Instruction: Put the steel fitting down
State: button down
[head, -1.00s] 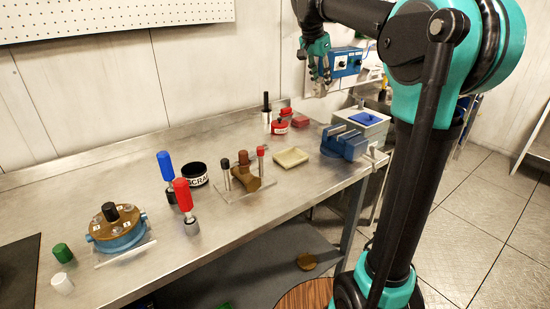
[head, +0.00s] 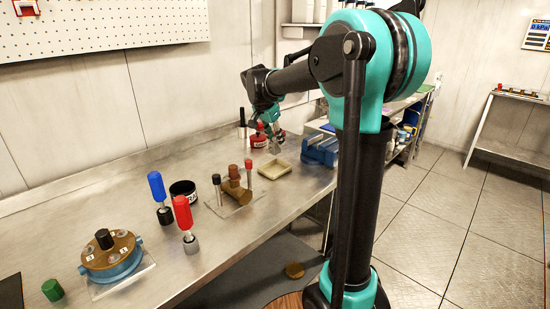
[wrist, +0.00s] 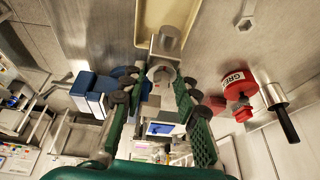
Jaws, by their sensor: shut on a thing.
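My gripper (head: 273,137) is low over the back of the steel bench, behind the cream tray (head: 273,168) and left of the blue vise (head: 320,149). In the wrist view its two green fingers (wrist: 164,80) are closed around the steel fitting (wrist: 168,41), a grey metal piece between the fingertips. The fitting appears near the tray's edge (wrist: 152,28) there; I cannot tell whether it touches the bench.
The red grease tin (wrist: 237,84) and a black-handled tool (wrist: 284,110) stand close beside my gripper. The brown valve block (head: 234,192), red-handled tool (head: 185,220), blue-handled tool (head: 159,195) and black cup (head: 183,190) stand further left.

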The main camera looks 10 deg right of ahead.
jog(key=shift+f, duration=3.7)
jog(key=shift+f, duration=0.15)
jog(key=c, duration=1.1)
grip_release()
jog(key=shift+c, duration=0.2)
jog(key=v, duration=1.2)
jog(key=shift+d, duration=0.1)
jog(key=shift+s, duration=0.1)
